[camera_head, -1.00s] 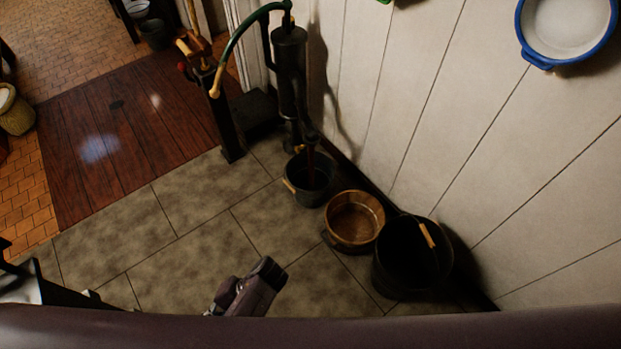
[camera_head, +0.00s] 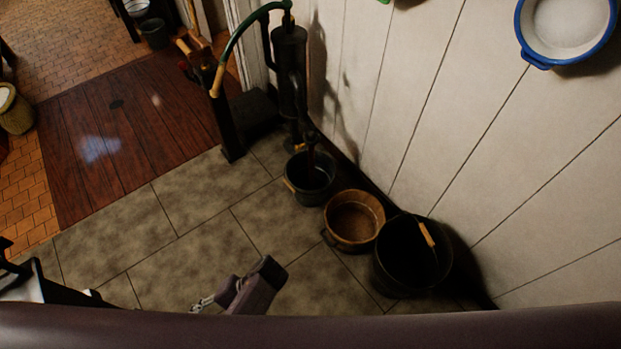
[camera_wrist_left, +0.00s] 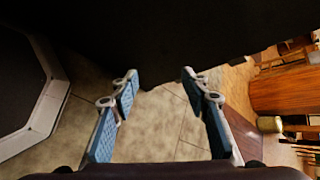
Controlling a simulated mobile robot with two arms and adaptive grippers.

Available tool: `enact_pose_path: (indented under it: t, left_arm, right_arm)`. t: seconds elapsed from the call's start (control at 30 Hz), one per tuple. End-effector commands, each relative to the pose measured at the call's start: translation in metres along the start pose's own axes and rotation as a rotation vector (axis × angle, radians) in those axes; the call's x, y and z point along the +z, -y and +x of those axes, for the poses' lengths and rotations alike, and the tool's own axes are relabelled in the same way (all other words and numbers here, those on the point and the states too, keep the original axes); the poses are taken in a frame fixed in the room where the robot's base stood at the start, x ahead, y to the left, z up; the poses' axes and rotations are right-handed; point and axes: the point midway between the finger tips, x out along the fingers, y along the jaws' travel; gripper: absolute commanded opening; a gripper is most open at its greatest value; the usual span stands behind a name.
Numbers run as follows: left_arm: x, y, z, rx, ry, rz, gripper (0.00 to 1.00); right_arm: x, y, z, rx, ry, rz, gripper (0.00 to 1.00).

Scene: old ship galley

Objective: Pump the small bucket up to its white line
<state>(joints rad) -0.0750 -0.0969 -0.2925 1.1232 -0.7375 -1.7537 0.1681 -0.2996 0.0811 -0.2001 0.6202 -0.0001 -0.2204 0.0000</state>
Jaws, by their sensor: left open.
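The hand pump (camera_head: 290,75) stands against the white wall, with a curved green handle (camera_head: 240,38) ending in a pale grip low at the left. A small dark bucket (camera_head: 296,195) stands upright on the tiles under the pump's spout. Its white line and the water level cannot be made out. My left gripper (camera_head: 203,303) is low in the head view, apart from the pump and the bucket. In the left wrist view its two blue-padded fingers (camera_wrist_left: 160,88) are spread with nothing between them. My right gripper is not in view.
A wooden tub (camera_head: 354,242) and a larger black bucket (camera_head: 395,280) stand along the wall right of the small bucket. A dark post (camera_head: 228,130) stands left of the pump. The tiled floor (camera_head: 130,225) in front is clear. A blue-rimmed basin (camera_head: 540,62) hangs on the wall.

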Motion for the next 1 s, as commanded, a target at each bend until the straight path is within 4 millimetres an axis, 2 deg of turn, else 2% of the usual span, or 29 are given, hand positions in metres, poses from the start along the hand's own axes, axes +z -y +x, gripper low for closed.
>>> enact_pose_path:
  t: [0.37,1.0]
  left_arm:
    - [0.0,0.001,-0.004,0.001,-0.001,0.0,0.51]
    - [0.0,0.001,-0.081,0.002,-0.002,0.0,0.51]
  right_arm:
    - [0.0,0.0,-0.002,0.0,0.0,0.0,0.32]
    - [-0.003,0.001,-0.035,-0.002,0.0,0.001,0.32]
